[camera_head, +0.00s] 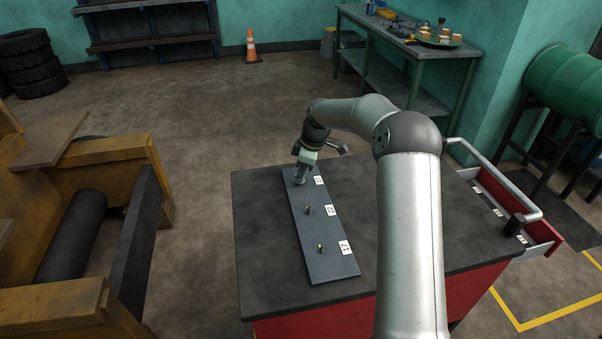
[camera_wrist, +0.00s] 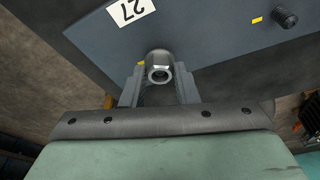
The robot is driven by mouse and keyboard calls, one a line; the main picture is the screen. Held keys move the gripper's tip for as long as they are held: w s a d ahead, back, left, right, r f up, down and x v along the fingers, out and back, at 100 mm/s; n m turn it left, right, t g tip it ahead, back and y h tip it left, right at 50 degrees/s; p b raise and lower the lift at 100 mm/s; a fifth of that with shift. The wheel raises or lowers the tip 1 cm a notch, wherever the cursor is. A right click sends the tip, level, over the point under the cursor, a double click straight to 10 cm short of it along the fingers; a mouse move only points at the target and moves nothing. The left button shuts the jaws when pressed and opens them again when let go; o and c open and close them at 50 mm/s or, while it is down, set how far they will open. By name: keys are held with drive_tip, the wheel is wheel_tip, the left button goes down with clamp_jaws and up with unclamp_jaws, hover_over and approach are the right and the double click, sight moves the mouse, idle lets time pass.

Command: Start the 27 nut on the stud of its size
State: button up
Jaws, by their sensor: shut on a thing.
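A silver hex nut (camera_wrist: 158,70) sits between the two fingertips of my gripper (camera_wrist: 159,84) in the wrist view, its bore facing the camera. My gripper (camera_head: 300,178) is shut on it at the far end of the dark stud plate (camera_head: 331,267). The 27 label (camera_wrist: 130,9) lies on the plate just beyond the nut. The gripper and nut hide the stud at that label, so I cannot tell whether the nut is around it or above it. The middle stud (camera_head: 308,210) and near stud (camera_head: 320,247) stand bare; a dark threaded stud (camera_wrist: 285,18) shows at the wrist view's upper right.
The plate lies on a dark-topped red cart (camera_head: 270,273) with an open drawer (camera_head: 510,215) at the right. The yellow forklift frame (camera_head: 110,155) stands to the left. A green workbench (camera_head: 400,45) with tools stands at the back. The cart top around the plate is clear.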

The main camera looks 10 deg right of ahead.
drive_tip(key=m+b, duration=0.1)
drive_tip(key=m, duration=0.1)
drive_tip(key=m+t+b, duration=0.1)
drive_tip(key=m, duration=0.1)
drive_tip(key=m+h+b, duration=0.1)
drive_tip(key=m, duration=0.2)
drive_tip(key=shift+s+a+f+t, duration=0.15)
drive_tip(key=shift+a+f+t, duration=0.05)
drive_tip(key=shift+f+t, duration=0.1)
drive_tip(key=m, duration=0.2)
drive_tip(key=m+h+b, duration=0.1)
drive_tip(key=m, duration=0.1)
drive_tip(key=shift+a+r+m+t, duration=0.15)
drive_tip(key=shift+m+t, duration=0.15)
drive_tip(key=shift+m, duration=0.1)
drive_tip(key=o, duration=1)
drive_tip(key=shift+d, duration=0.25)
drive_tip(key=shift+c, duration=0.2)
drive_tip(key=shift+r, duration=0.1)
